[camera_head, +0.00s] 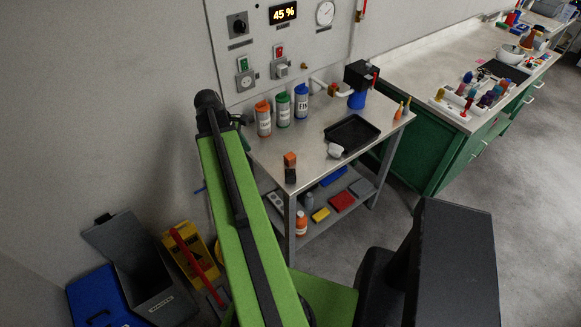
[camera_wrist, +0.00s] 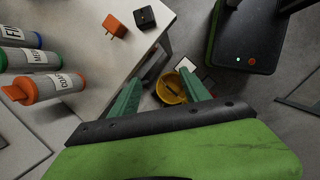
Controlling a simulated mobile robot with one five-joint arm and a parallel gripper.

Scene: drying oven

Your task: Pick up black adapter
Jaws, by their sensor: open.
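The black adapter (camera_head: 290,176) is a small dark block near the front left corner of the steel table (camera_head: 262,155), right by an orange adapter (camera_head: 290,159). In the wrist view the black adapter (camera_wrist: 145,17) lies at the top, near the table edge, with the orange adapter (camera_wrist: 115,24) to its left. My gripper (camera_wrist: 159,77) is open and empty, its two green fingers spread apart. Its fingers point past the table edge, with the floor behind them, and the black adapter is ahead of them and to the left. My gripper's fingers cannot be made out in the head view.
Three labelled bottles with orange (camera_head: 263,118), green (camera_head: 283,109) and blue (camera_head: 301,103) caps stand along the table's wall side. A black tray (camera_head: 352,135) lies farther right. The lower shelf (camera_head: 325,218) holds several items. An open grey case (camera_head: 150,280) and a yellow toolbox (camera_head: 190,262) are on the floor.

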